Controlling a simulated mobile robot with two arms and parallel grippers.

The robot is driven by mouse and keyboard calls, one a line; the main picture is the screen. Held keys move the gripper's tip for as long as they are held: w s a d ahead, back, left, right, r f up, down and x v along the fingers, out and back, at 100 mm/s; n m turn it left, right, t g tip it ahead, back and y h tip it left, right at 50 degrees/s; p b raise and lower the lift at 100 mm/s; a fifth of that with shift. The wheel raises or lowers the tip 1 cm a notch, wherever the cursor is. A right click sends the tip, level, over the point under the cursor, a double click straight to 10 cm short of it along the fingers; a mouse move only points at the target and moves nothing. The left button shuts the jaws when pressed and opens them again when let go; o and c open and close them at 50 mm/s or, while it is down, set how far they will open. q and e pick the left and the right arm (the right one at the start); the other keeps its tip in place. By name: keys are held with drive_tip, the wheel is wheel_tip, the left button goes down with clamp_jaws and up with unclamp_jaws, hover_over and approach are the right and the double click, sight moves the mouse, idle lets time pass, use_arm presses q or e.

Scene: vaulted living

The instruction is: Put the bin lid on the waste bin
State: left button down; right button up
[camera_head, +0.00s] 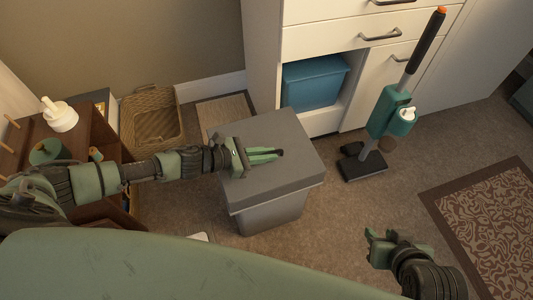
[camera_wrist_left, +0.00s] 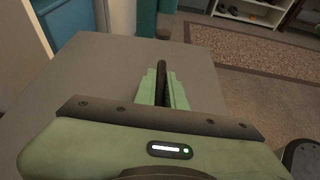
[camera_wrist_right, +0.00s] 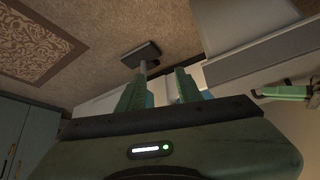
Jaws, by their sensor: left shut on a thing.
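The grey waste bin (camera_head: 270,216) stands on the carpet in the middle of the head view. The flat grey bin lid (camera_head: 285,138) lies level over its top, with its rim overhanging the body. I cannot tell whether it is fully seated. My left gripper (camera_head: 268,155) is over the lid, shut on its dark handle, which shows between the fingers in the left wrist view (camera_wrist_left: 162,84). The lid also shows in the right wrist view (camera_wrist_right: 262,62). My right gripper (camera_head: 379,246) is open and empty, low and to the right of the bin.
A stick vacuum (camera_head: 392,108) stands right of the bin. White drawers (camera_head: 360,40) with a blue box (camera_head: 314,82) stand behind. A wicker basket (camera_head: 152,124) and a brown shelf (camera_head: 105,150) are at left. A patterned rug (camera_head: 485,215) lies at right. Carpet between bin and rug is clear.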

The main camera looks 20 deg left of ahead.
use_arm(q)
drive_tip(key=shift+s+f, duration=0.2)
drive_tip(key=shift+f, duration=0.2)
use_arm(e)
drive_tip(key=shift+w, duration=0.1)
use_arm(q)
drive_tip(key=c, duration=1.4)
unclamp_jaws()
drive_tip(key=shift+f, duration=0.1)
drive_tip(key=shift+a, duration=0.1)
